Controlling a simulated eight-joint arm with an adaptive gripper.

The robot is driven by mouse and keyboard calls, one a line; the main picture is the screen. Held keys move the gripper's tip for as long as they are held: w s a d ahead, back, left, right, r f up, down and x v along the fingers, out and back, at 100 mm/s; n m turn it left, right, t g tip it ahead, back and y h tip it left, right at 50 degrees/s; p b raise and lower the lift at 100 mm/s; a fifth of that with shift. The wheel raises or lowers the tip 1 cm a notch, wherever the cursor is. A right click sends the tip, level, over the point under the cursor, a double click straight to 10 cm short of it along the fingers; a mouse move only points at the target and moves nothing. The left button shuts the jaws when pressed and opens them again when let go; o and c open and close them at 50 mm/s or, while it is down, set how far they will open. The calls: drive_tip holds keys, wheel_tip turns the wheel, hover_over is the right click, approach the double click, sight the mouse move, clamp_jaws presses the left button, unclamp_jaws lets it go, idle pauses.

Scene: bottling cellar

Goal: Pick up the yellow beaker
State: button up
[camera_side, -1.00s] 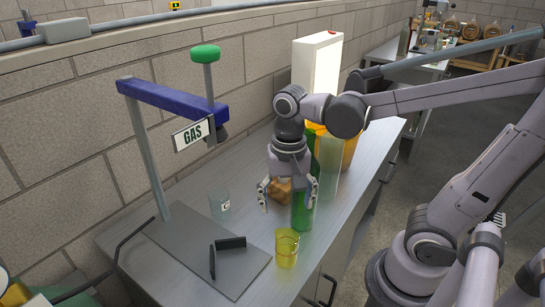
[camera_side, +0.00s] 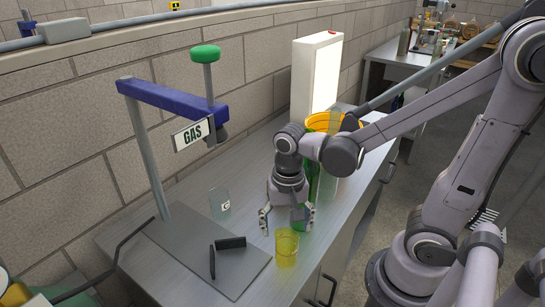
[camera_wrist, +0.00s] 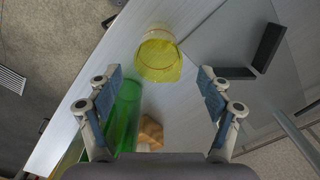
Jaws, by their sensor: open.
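The yellow beaker (camera_side: 287,247) is see-through and stands upright on the bench near its front edge. It also shows in the wrist view (camera_wrist: 158,58), beyond my fingertips and near the middle. My gripper (camera_side: 287,222) is open and empty, above the bench, just behind and above the beaker. In the wrist view its fingers (camera_wrist: 160,85) are spread to either side with the beaker ahead between them. The gripper does not visibly touch the beaker.
A green bottle (camera_wrist: 124,112) stands close beside my left finger in the wrist view, with brown blocks (camera_wrist: 150,132) next to it. A clear beaker (camera_side: 220,202) and the grey base plate (camera_side: 190,245) with dark brackets (camera_side: 228,243) lie left of the yellow beaker.

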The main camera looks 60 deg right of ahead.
sight(287, 239)
drive_tip(key=f, duration=0.2)
drive_tip(key=shift+s+a+f, duration=0.1)
drive_tip(key=shift+s+f, duration=0.15)
drive_tip(key=shift+f, duration=1.05)
drive_tip(key=c, duration=1.2)
